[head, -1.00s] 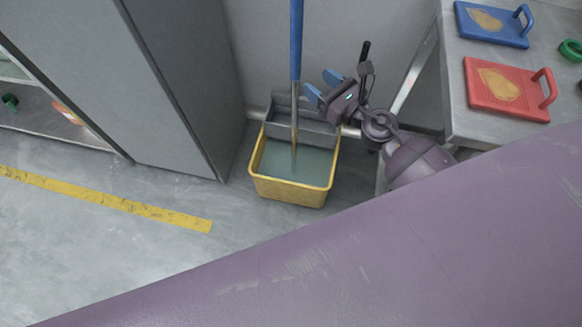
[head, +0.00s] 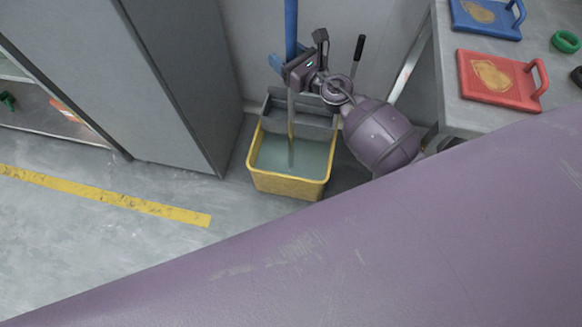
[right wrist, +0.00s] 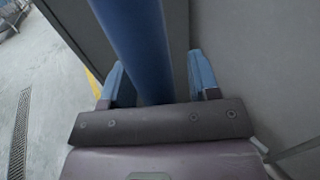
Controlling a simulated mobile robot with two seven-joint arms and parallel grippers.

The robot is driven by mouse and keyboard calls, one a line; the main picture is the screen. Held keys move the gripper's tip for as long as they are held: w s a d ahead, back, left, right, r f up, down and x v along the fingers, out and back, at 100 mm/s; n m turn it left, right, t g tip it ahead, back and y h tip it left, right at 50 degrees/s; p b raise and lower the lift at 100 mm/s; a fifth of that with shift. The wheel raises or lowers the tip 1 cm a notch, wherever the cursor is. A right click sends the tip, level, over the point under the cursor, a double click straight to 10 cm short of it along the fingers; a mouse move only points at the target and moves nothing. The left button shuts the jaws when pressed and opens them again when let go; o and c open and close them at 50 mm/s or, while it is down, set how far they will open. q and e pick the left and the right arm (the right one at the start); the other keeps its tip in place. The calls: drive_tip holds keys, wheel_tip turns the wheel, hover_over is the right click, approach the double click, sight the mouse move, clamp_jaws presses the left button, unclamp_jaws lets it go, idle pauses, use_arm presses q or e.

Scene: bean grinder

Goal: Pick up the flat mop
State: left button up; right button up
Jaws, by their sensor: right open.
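The flat mop (head: 291,30) stands upright in a yellow bucket (head: 290,186), its blue upper handle rising out of the top of the head view. Its lower shaft is metallic and runs into the greyish water, where the mop's head is hidden. My right gripper (head: 284,60) is at the handle, near the lower end of the blue part. In the right wrist view the blue handle (right wrist: 140,45) passes between the two open blue fingers (right wrist: 160,78), with a gap visible on the right side. My left gripper is not in view.
A grey cabinet (head: 165,80) stands left of the bucket, and a wall is behind it. A metal table (head: 455,117) on the right holds a red board (head: 499,80) and a blue board (head: 485,20). The floor at the lower left is clear.

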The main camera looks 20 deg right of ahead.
clamp_jaws()
idle(0.3)
drive_tip(key=shift+r, duration=0.1)
